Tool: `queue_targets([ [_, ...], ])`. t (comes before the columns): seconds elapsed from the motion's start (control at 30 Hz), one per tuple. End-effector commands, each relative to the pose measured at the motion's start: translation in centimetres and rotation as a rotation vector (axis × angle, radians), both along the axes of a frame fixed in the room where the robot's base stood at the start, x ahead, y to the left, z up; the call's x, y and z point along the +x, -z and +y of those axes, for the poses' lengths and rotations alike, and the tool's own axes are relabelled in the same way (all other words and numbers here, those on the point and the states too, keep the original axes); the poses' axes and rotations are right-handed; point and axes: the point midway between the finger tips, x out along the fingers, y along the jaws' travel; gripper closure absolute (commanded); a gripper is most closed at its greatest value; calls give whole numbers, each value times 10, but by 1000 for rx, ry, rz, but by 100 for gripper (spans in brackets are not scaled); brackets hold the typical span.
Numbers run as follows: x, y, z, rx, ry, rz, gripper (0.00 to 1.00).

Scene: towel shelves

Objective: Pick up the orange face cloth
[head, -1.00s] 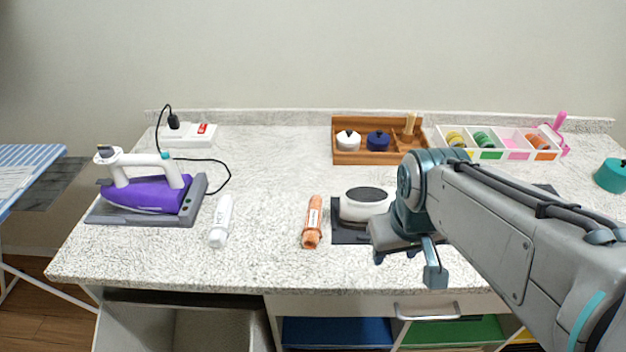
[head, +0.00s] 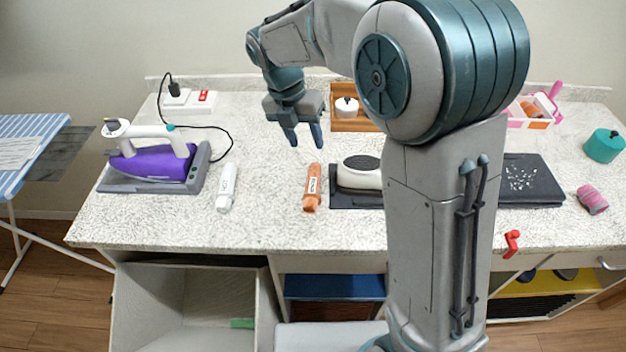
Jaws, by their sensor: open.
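The orange face cloth (head: 312,188) is a rolled cloth with a pale label. It lies on the counter near the front, its length running front to back. My gripper (head: 304,143) points down with its two fingers apart and nothing between them. In the picture it is just above the far end of the orange roll, not touching it. Its exact height over the counter is hard to tell.
A white roll (head: 227,188) and a purple iron (head: 155,165) are left of the orange roll. A black-topped white device (head: 362,172) is close on its right. A wooden tray (head: 352,122) stands behind. My arm hides much of the right side.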

Motion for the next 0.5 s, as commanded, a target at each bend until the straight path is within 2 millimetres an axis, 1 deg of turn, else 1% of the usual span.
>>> queue_targets([
  [0.03, 4, 1, 7, -7, -69, 22, 55],
  [0.1, 8, 3, 14, -14, -149, 46, 55],
  [0.27, 11, 10, 19, -22, -234, 75, 55],
  [0.37, 11, 25, 15, -23, -241, 78, 55],
  [0.5, 9, 53, 7, -24, -240, 79, 55],
])
